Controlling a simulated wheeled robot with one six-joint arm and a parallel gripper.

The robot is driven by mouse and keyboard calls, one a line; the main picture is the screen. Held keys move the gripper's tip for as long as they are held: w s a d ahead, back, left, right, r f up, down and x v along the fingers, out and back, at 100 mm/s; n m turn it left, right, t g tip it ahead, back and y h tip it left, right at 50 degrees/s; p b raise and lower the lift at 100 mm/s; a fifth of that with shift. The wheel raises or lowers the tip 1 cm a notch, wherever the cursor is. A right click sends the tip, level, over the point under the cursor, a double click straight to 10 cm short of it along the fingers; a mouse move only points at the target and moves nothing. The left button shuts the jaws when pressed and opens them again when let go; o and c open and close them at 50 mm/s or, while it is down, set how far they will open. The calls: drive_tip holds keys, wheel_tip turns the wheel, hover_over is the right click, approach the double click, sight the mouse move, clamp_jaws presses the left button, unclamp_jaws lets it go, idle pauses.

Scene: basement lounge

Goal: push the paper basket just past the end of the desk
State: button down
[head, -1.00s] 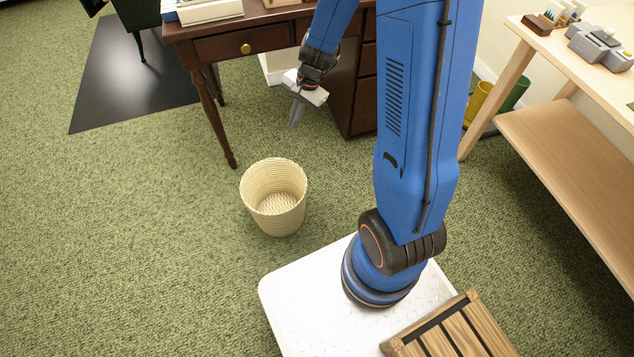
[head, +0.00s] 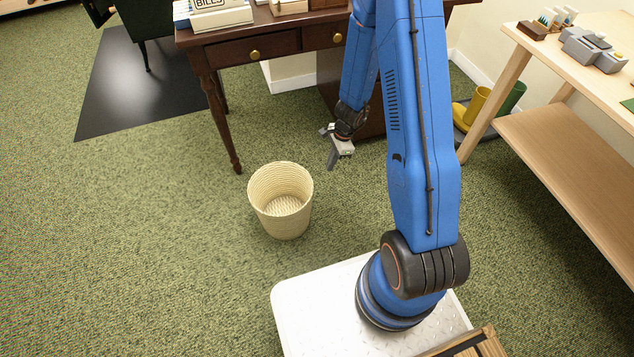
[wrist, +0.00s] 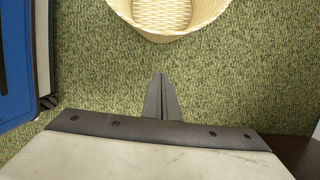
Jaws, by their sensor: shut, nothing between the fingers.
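The paper basket (head: 281,201) is a cream, woven, round bin, upright and empty on the green carpet, in front of the desk's left front leg. The dark wooden desk (head: 218,60) stands behind it, its left end close to that leg. My gripper (head: 332,165) is shut and empty, pointing down to the right of the basket and apart from it. In the wrist view, my gripper's fingers (wrist: 161,78) are together and point toward the basket (wrist: 167,14), whose near rim shows at the top edge with carpet between.
A black mat (head: 130,90) with a dark green chair lies left of the desk. A light wooden table (head: 570,150) stands at the right, with yellow and green boots (head: 478,104) behind its leg. The carpet left of the basket is clear.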

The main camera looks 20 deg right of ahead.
drive_tip(key=a+f, duration=0.6)
drive_tip(key=f, duration=0.3)
drive_tip(key=shift+a, duration=0.15)
idle(0.4)
drive_tip(key=shift+a, duration=0.1)
drive_tip(key=a, duration=4.2)
drive_tip(key=shift+a, duration=0.25)
drive_tip(key=shift+w+r, duration=0.1)
